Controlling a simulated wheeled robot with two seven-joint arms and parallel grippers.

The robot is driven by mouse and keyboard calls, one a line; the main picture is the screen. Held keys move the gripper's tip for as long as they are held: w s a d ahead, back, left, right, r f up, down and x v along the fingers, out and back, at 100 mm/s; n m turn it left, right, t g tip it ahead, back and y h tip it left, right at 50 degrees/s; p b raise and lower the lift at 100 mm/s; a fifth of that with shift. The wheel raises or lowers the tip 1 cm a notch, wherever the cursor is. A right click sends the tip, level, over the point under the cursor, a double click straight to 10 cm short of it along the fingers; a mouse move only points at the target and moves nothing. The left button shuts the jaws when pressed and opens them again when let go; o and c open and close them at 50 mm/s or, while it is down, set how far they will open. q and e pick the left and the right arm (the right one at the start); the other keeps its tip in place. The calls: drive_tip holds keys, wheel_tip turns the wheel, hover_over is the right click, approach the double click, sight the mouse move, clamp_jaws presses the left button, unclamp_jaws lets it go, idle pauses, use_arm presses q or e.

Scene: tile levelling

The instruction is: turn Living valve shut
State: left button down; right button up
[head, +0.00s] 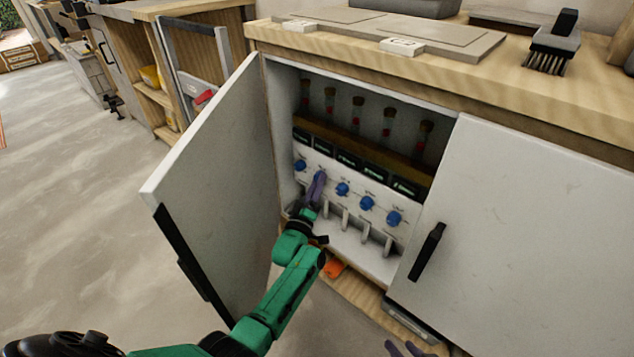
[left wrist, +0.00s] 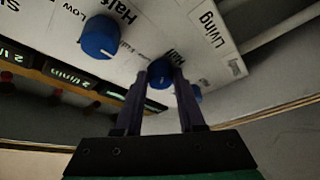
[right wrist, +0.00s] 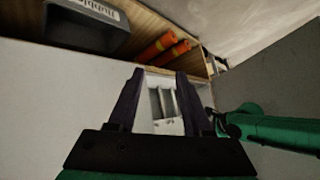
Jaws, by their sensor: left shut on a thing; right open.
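A row of blue valve knobs (head: 343,189) sits on a white panel inside the open cabinet. My left gripper (head: 317,185) is shut on the second knob from the left, which it mostly hides in the head view. The left wrist view shows that held knob (left wrist: 160,75) between the fingers. A printed "Living" label (left wrist: 208,24) lies up and right of it; I cannot tell for sure which knob it names. Another knob (left wrist: 197,92) is partly hidden behind a finger. My right gripper (right wrist: 160,95) is open and empty, with its fingertips low in the head view (head: 405,350).
The white left door (head: 225,180) stands open beside my left arm. The right door (head: 530,240) is closed, with a black handle (head: 427,251). Dark displays (head: 348,160) and glass tubes (head: 357,114) stand above the knobs; pale pipes (head: 365,232) are below.

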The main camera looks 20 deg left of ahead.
drive_tip(key=s+d+r+g+h+p, duration=0.4)
drive_tip(key=s+d+r+g+p, duration=0.15)
drive_tip(key=d+r, duration=0.35)
use_arm(q)
drive_tip(key=shift+d+r+n+g+y+p, duration=0.15)
drive_tip(key=shift+n+g+y, duration=0.35)
drive_tip(key=shift+n, duration=1.1)
drive_tip(key=shift+a+r+n+g+y+p, duration=0.1)
drive_tip(key=shift+n+g+y+p, duration=0.15)
drive_tip(key=shift+n+g, duration=0.9)
use_arm(e)
wheel_tip(320, 180, down, 7)
drive_tip(key=d, duration=0.1)
drive_tip(key=shift+w+d+f+m, duration=0.2)
drive_tip(key=shift+d+m, duration=0.05)
drive_tip(key=shift+m, duration=0.15)
use_arm(q)
drive_tip(key=shift+n+t, duration=0.45)
use_arm(e)
drive_tip(key=shift+g, duration=0.25)
